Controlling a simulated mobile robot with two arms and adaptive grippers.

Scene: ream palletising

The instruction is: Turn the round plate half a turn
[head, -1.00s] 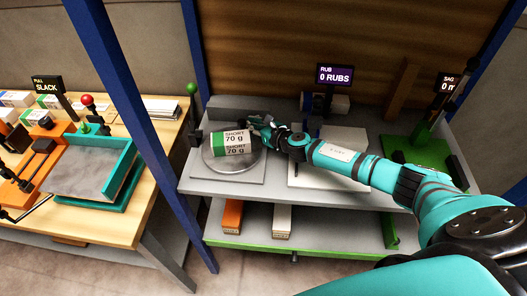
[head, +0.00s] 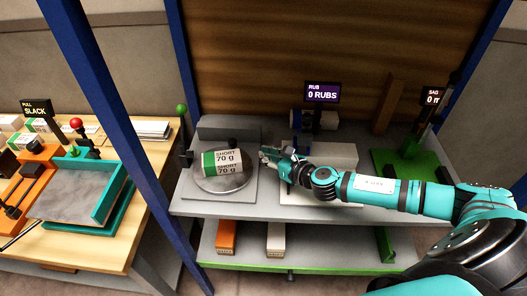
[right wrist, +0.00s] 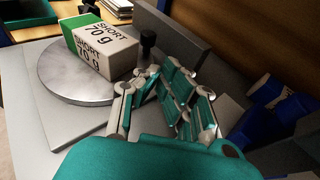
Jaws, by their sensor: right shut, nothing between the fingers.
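The round grey plate (head: 222,186) lies on a flat square base on the grey bench. A paper ream (head: 226,163) marked SHORT 70 g, with a green end at left, rests on it. Both also show in the right wrist view, the plate (right wrist: 62,82) and the ream (right wrist: 100,47). A black knob (right wrist: 147,38) stands beyond the ream's right end there. My right gripper (head: 266,154) is shut and empty, just right of the ream and apart from it; its fingers (right wrist: 150,82) show in the right wrist view. My left gripper is out of view.
A grey block (head: 228,132) stands behind the plate. A lever with a green ball (head: 181,108) is at left, near a blue post (head: 178,130). The RUB display (head: 322,93) is behind my right arm. A green fixture (head: 405,165) is at right.

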